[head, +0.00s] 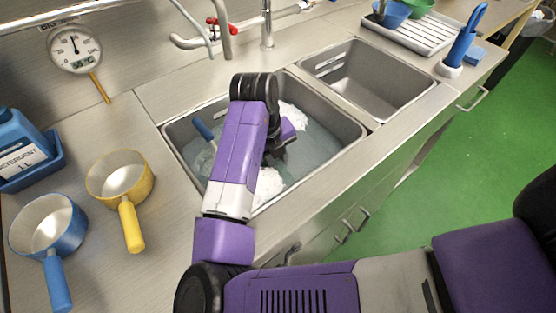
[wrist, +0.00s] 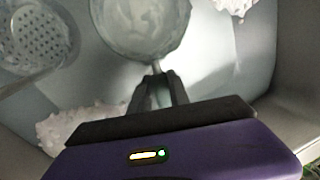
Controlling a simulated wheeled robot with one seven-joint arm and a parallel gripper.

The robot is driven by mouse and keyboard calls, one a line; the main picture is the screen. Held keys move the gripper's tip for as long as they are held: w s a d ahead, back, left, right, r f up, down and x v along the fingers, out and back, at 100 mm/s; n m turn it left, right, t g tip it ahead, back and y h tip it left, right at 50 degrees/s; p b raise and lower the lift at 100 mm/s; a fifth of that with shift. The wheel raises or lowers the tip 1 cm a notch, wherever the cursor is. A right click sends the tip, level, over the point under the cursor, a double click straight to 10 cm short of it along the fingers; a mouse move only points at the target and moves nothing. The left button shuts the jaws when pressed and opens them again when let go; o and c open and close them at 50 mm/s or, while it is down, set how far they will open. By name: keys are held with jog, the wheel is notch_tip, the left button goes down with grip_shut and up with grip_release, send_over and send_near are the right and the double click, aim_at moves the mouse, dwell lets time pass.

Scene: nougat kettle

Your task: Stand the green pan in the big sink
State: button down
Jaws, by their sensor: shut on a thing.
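The big sink (head: 338,118) is the left basin, holding cloudy grey-green water with white foam. My arm reaches down into it, and my gripper (wrist: 158,84) is shut on the handle of a round pan (wrist: 140,28) inside the basin. The pan looks pale greyish-green with whitish smears inside; its handle points toward my gripper. I cannot tell whether it touches the bottom.
A perforated skimmer (wrist: 38,38) lies in the basin beside the pan; its blue handle (head: 203,129) leans at the left wall. The smaller sink (head: 375,80) is empty. A yellow pan (head: 120,180) and a blue pan (head: 48,228) stand on the left counter. A faucet (head: 267,30) stands behind.

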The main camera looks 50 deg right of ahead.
jog(key=shift+f+b, duration=0.35)
jog(key=shift+f, duration=0.05)
jog(key=c, duration=1.1)
grip_release()
jog(key=shift+c, duration=0.2)
jog(key=shift+r, duration=0.15)
notch_tip(320, 180, up, 8)
jog(key=a, duration=0.1)
jog(key=shift+w+a+f, duration=0.15)
jog(key=shift+w+f, duration=0.1)
jog(key=shift+w, duration=0.1)
